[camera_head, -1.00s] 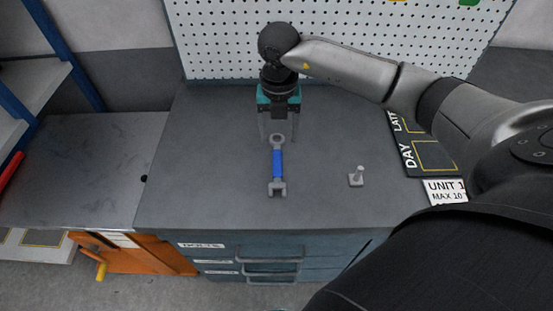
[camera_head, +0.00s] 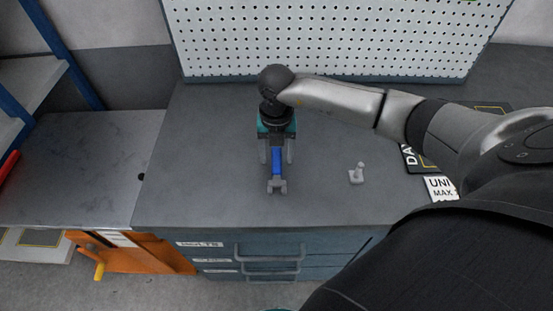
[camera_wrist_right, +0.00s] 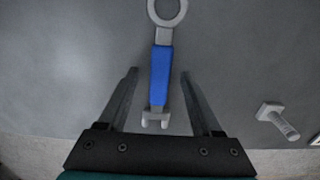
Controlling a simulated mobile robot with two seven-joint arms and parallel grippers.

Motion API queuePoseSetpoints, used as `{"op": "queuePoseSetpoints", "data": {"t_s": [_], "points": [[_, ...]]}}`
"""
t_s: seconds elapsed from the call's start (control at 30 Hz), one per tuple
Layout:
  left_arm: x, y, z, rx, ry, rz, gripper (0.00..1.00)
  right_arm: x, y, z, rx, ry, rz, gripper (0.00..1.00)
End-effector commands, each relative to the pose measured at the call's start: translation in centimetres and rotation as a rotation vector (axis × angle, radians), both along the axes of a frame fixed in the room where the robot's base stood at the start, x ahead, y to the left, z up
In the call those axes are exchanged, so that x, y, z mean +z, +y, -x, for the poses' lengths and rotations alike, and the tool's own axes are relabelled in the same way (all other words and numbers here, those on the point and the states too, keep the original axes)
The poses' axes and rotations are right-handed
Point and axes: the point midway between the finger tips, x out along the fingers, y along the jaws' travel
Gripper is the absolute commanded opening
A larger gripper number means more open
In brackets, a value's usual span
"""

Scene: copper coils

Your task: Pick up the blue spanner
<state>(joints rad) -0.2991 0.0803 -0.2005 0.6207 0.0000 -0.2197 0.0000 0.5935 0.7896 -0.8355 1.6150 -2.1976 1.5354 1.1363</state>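The blue spanner (camera_head: 277,163) lies on the grey bench top, with a blue grip and grey ends. In the head view its open jaw points to the near edge and its far end is hidden under my right gripper (camera_head: 276,155). In the right wrist view the spanner (camera_wrist_right: 161,75) shows its ring end at the top and its open jaw lower down. The right gripper (camera_wrist_right: 159,72) is open, one finger on each side of the spanner with gaps between. My left gripper does not show.
A small grey bolt-like part (camera_head: 356,175) stands to the right on the bench top (camera_head: 215,190); it also shows in the right wrist view (camera_wrist_right: 277,120). A pegboard (camera_head: 340,35) rises behind. Signs (camera_head: 440,188) lie at the right. The bench left of the spanner is clear.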

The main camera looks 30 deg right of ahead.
Motion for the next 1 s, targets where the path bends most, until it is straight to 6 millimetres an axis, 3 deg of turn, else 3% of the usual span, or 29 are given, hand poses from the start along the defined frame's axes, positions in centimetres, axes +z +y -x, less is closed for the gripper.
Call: {"op": "queuePoseSetpoints", "data": {"t_s": [0.07, 0.57, 1.0], "points": [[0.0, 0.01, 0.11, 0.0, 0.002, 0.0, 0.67, 0.04, -0.01, -0.01, 0.0, 0.0, 0.0, 0.56], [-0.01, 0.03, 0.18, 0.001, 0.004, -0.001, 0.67, 0.08, -0.01, -0.02, 0.0, 0.0, 0.0, 0.0], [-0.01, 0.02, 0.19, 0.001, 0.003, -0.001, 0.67, 0.14, -0.01, -0.07, 0.0, -0.001, 0.0, 0.0]]}}
